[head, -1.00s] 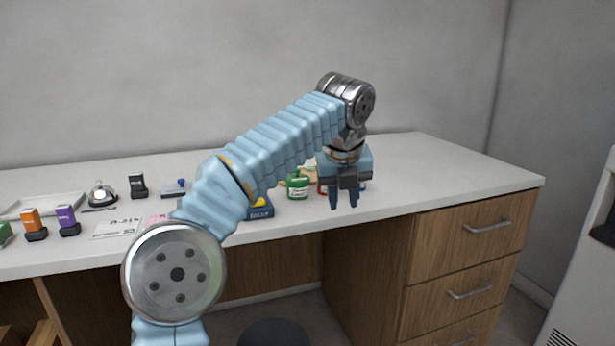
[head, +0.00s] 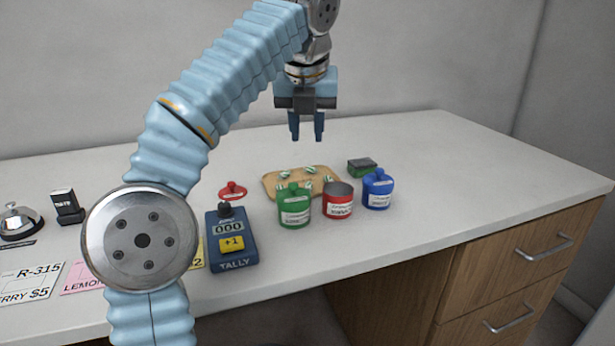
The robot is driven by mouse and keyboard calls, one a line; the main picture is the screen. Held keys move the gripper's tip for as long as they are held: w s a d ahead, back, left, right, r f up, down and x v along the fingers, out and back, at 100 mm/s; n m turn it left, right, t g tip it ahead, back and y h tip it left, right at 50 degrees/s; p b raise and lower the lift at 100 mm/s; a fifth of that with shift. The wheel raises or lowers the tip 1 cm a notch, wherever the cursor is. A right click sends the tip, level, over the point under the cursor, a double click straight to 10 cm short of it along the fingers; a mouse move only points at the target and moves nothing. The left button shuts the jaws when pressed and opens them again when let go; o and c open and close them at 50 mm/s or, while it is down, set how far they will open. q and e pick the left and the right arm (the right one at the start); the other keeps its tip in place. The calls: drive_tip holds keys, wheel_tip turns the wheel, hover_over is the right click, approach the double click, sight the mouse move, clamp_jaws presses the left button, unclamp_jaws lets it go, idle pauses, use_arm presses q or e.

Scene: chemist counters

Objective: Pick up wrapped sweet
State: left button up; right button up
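Several small wrapped sweets (head: 285,174) with green and white stripes lie on a wooden board (head: 271,183) on the counter. Another wrapped sweet (head: 310,170) lies near the board's back edge, and the front jars partly hide the board. My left gripper (head: 307,139) points down in the air, above and behind the board in the picture. Its two fingers are apart with nothing between them. My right gripper is not in view.
Green (head: 294,207), red (head: 338,201) and blue (head: 378,191) jars stand in front of the board. A red lid (head: 232,190), a blue tally counter (head: 231,246) and a dark green box (head: 362,167) are nearby. The counter's right side (head: 470,180) is clear.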

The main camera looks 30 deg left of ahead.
use_arm(q)
hover_over(308, 184)
drive_tip(key=s+d, duration=0.1)
drive_tip(key=s, duration=0.1)
wheel_tip(308, 184, down, 8)
drive_tip(key=shift+r, duration=0.2)
drive_tip(key=x, duration=0.5)
drive_tip(key=shift+s+d+f, duration=0.15)
drive_tip(key=shift+s+f, duration=0.05)
clamp_jaws()
